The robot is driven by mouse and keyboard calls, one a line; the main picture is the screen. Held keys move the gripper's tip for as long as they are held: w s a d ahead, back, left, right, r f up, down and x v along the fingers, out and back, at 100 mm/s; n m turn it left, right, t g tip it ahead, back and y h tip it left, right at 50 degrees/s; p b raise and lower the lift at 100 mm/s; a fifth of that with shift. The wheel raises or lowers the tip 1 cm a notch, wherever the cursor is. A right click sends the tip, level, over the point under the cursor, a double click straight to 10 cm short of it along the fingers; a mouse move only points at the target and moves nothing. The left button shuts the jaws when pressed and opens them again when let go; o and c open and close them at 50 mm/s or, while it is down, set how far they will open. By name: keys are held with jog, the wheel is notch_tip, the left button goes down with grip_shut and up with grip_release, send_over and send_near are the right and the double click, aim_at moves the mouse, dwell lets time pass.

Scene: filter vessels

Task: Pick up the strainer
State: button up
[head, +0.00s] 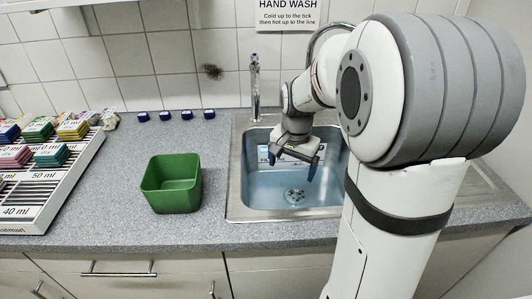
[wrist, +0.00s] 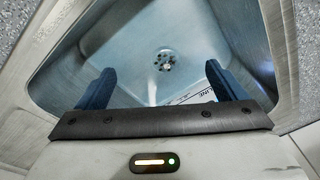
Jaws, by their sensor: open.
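A round metal strainer (head: 294,195) with dark holes lies at the drain on the floor of the steel sink (head: 240,207). It also shows in the wrist view (wrist: 165,62), beyond and between my fingertips. I cannot tell whether it sits in the drain or is part of it. My gripper (head: 293,166) points down into the sink, above the strainer and apart from it. In the wrist view my gripper (wrist: 161,88) has its two blue fingers wide apart, with nothing between them.
The sink's steel walls surround my gripper closely. A tap (head: 255,85) stands behind the sink. An open green container (head: 172,185) stands on the counter to the left. Several small blue items line the back, and a labelled rack (head: 75,180) is at far left.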

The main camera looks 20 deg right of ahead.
aim_at(296, 189)
jog(key=shift+o, duration=0.4)
jog(key=w+d+f+m+b, duration=0.1)
jog(key=w+d+f+m, duration=0.1)
jog(key=f, duration=0.3)
jog(key=w+d+f+m+b, duration=0.1)
jog(key=w+d+f+m, duration=0.1)
jog(key=w+f, duration=0.3)
jog(key=w+d+f+m+g, duration=0.1)
jog(key=w+d+f+m, duration=0.1)
jog(key=f, duration=0.4)
jog(key=shift+w+d+m+b, duration=0.15)
jog(key=shift+w+m+b, duration=0.35)
jog(key=shift+w, duration=0.65)
jog(key=f, duration=0.7)
jog(key=shift+d+f, duration=0.2)
jog(key=shift+d, duration=0.2)
jog(key=shift+c, duration=0.5)
jog(key=c, duration=1)
